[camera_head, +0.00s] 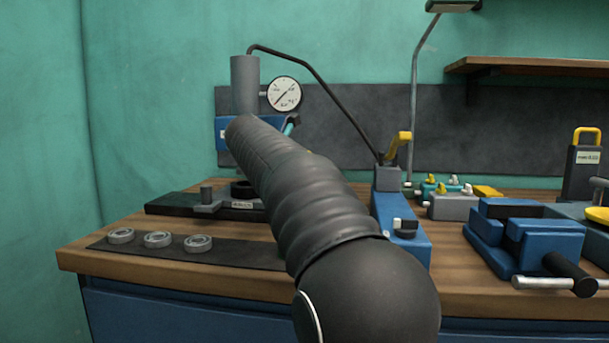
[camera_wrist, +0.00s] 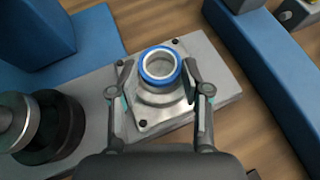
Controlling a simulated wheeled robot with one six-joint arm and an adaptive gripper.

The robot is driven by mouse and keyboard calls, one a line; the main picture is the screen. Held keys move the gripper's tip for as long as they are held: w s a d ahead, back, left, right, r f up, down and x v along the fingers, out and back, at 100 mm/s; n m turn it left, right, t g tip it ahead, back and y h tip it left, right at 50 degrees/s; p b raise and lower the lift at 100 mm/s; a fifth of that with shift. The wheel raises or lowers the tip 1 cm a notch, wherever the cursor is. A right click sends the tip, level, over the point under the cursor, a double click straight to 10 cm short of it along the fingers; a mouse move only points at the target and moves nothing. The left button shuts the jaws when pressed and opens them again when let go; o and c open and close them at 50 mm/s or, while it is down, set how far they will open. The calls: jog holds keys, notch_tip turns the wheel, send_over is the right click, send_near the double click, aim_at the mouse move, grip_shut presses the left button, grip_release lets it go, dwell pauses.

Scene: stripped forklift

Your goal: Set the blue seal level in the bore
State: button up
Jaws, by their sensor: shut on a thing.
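The blue seal (camera_wrist: 158,82) is a ring at the top of a pale metal housing (camera_wrist: 150,115), upper middle in the wrist view. Its open centre shows pale metal inside. My gripper (camera_wrist: 158,70) has one finger on each side of the ring and is shut on it. The right finger lies close against the ring; a gap seems to show by the left finger. I cannot tell how deep the seal sits in the bore or whether it is level. In the head view my arm hides the gripper, seal and housing.
A press column (camera_head: 245,85) with a gauge (camera_head: 284,94) stands behind my arm. Several grey rings, one here (camera_head: 158,240), lie on a dark mat at the front left. A blue vise (camera_head: 525,235) stands at right. A dark round part (camera_wrist: 50,125) is left of the housing.

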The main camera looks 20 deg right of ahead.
jog(key=shift+f+p, duration=0.45)
dwell(1.6)
jog(key=o, duration=1)
jog(key=shift+o, duration=0.3)
jog(key=o, duration=0.4)
notch_tip(320, 180, up, 8)
jog(key=shift+p, duration=0.4)
dwell(0.4)
